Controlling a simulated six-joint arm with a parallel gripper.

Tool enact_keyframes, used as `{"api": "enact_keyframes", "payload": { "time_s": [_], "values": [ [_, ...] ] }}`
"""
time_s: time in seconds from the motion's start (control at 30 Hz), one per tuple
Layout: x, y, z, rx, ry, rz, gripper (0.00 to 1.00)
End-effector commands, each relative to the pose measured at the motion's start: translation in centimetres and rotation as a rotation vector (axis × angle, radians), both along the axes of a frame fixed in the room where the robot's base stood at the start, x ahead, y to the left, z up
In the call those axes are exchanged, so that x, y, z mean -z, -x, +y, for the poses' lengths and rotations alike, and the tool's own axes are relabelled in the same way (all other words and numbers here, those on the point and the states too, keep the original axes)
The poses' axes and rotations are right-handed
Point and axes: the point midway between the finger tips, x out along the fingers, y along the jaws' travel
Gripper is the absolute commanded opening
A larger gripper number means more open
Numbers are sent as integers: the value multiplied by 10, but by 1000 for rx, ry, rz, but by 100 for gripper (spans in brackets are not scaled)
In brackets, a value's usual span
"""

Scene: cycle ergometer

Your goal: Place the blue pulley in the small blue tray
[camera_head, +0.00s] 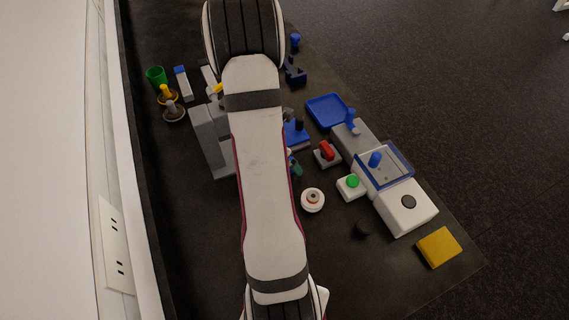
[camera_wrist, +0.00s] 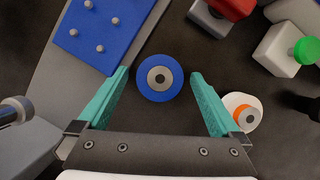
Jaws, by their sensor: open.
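The blue pulley (camera_wrist: 160,88), a round blue disc with a grey hub and dark centre, lies on the dark mat in the wrist view. My gripper (camera_wrist: 159,73) is open, with its two teal fingers apart on either side of the pulley. I cannot tell the height between them. In the head view my arm hides the pulley, and only a little teal of my gripper (camera_head: 296,168) shows. The small blue tray (camera_head: 328,112) lies right of my arm in the head view and looks empty. It does not show in the wrist view.
A white ring-like part (camera_head: 312,200), a red-topped block (camera_head: 327,154) and a green-button box (camera_head: 351,187) stand close by. A grey-white device (camera_head: 403,207) and a yellow block (camera_head: 439,247) lie further right. A blue plate with several pegs (camera_wrist: 105,32) is at upper left.

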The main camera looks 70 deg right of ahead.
Motion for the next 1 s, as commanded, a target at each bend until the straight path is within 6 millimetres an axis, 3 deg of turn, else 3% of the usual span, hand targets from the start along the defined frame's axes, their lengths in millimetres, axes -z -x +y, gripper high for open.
{"api": "enact_keyframes", "payload": {
  "time_s": [0.07,0.53,0.6,0.83,1.0],
  "values": [
    [0,0,0,0,0,0,91],
    [-1,0,0,0,1,0,6],
    [-1,0,0,0,1,0,0],
    [-3,0,0,1,3,0,0],
    [-18,-1,-1,2,6,-1,0]
  ]
}}
